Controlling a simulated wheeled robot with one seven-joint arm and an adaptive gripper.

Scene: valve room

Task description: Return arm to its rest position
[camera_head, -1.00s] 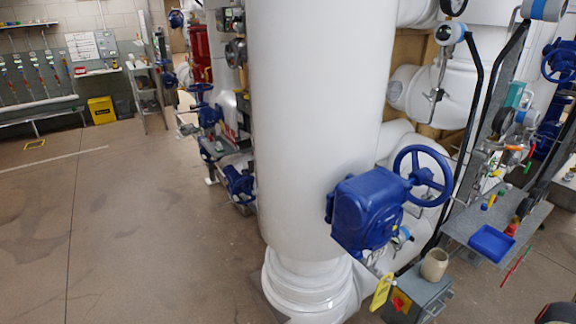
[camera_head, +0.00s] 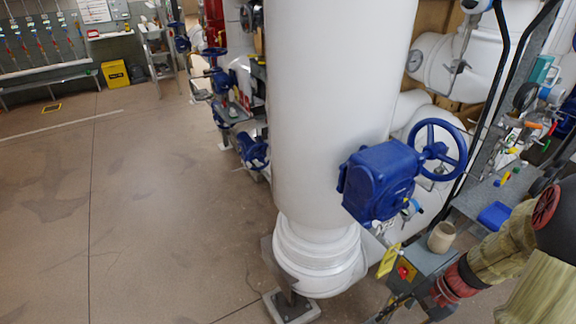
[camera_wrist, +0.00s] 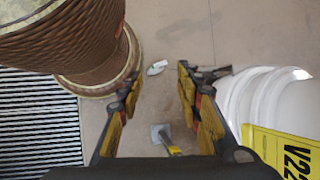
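My arm (camera_head: 500,251) reaches in from the right edge of the head view, low beside a grey box and a small shelf. My gripper (camera_wrist: 159,72) shows in the wrist view with its two black and yellow fingers apart. Nothing is held between them; the floor shows through the gap. In the head view the gripper is only partly visible at the lower edge, so its exact place there is hard to tell.
A blue valve (camera_head: 385,180) with a handwheel stands by the white column (camera_head: 330,120). A beige jar (camera_head: 441,237) sits on the grey box (camera_head: 420,262), near a yellow tag (camera_head: 388,260). A blue tray (camera_head: 494,215) lies right. Open floor (camera_head: 150,220) is left.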

